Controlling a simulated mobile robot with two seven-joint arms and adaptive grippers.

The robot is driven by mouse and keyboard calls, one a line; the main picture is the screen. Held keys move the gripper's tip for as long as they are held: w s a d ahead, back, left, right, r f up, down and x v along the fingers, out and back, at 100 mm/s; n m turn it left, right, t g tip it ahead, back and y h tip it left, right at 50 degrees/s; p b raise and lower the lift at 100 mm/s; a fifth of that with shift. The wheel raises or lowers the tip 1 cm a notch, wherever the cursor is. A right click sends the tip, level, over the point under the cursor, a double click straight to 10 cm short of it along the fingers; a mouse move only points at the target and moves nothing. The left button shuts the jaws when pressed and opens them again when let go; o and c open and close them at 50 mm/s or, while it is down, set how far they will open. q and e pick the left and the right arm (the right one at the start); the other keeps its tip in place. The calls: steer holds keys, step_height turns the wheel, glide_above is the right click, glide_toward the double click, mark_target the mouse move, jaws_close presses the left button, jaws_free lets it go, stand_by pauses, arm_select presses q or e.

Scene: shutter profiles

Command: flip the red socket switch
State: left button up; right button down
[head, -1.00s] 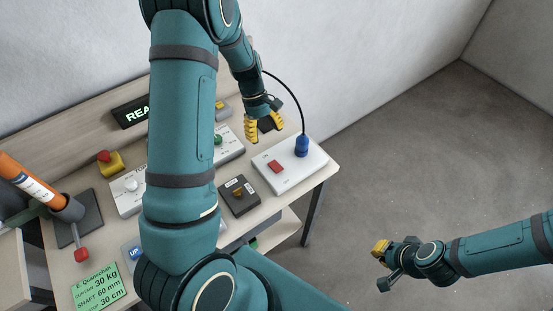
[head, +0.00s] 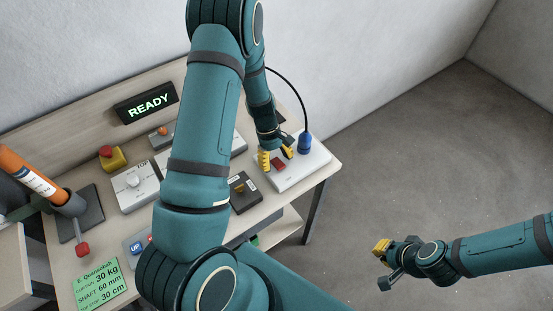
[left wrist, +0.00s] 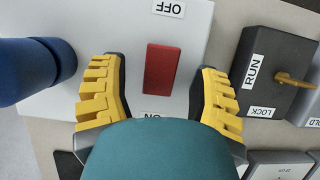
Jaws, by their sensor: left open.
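The red socket switch (head: 279,165) sits on a white socket box (head: 302,176) at the right end of the bench. In the left wrist view the red switch (left wrist: 162,69) lies between labels OFF and ON, with the ON label partly hidden by my wrist. My left gripper (head: 275,158) is open over the socket box. Its yellow fingers (left wrist: 158,100) stand on either side of the switch, apart from it in the picture; its height above it I cannot tell. My right gripper (head: 381,250) hangs over the floor, away from the bench; its opening is unclear.
A blue plug (head: 304,143) with a black cable stands in the socket box, close to one finger. A dark RUN/LOCK key box (head: 243,197) is on the other side. A READY display (head: 147,103), a red-topped yellow button (head: 112,158) and a green note (head: 99,284) are further left.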

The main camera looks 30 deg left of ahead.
arm_select(q)
jaws_close()
steer(key=shift+s+d+r+t+y+p, duration=0.1)
steer(key=shift+d+t+y+p, duration=0.15)
steer(key=shift+y, duration=0.25)
steer(key=shift+s+t+y+p, duration=0.1)
steer(key=shift+t+y+p, duration=0.05)
steer(key=shift+y+p, duration=0.3)
steer(key=shift+t+y+p, duration=0.3)
steer(key=shift+y+p, duration=0.05)
steer(key=shift+y, duration=0.5)
jaws_free()
steer(key=shift+w, duration=0.1)
